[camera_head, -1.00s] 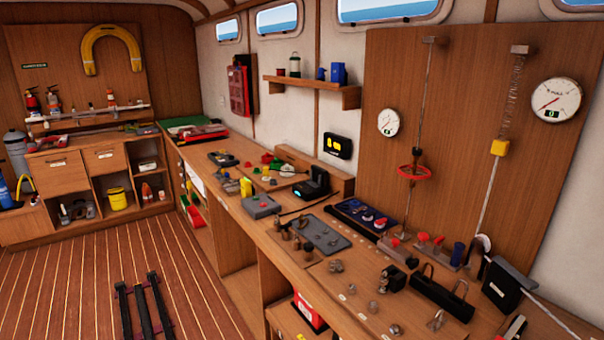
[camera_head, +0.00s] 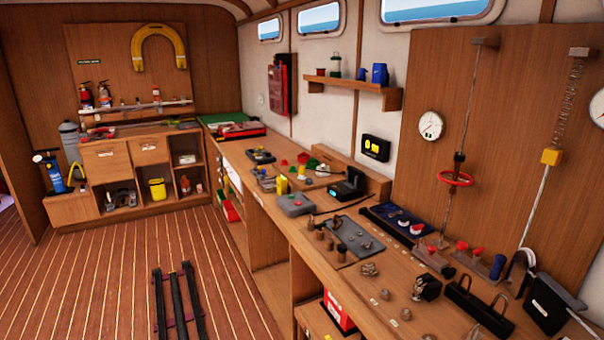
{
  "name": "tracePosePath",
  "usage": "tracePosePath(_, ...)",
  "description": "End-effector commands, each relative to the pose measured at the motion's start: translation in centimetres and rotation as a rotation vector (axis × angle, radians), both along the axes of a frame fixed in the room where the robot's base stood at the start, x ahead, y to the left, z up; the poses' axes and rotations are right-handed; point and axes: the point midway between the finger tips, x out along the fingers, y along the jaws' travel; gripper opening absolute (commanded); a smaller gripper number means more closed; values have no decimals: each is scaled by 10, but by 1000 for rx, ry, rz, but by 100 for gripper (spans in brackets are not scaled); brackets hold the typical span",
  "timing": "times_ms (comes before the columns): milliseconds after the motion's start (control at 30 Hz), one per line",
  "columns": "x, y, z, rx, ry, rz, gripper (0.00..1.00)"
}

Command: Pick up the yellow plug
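Small red and green pieces (camera_head: 302,160) lie a little farther back on the bench. My gripper is not in view.
A black device (camera_head: 346,188) and a grey plate with knobs (camera_head: 350,238) sit nearer on the bench. A panel on the right holds a gauge (camera_head: 431,126), a red ring (camera_head: 455,178) and a yellow block (camera_head: 551,157). The plank floor at left is largely clear.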

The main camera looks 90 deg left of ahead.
Motion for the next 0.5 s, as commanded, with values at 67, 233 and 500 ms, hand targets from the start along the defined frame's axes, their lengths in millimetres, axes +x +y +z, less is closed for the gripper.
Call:
tracePosePath(67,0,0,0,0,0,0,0)
tracePosePath(233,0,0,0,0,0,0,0)
tracePosePath(500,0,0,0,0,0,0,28)
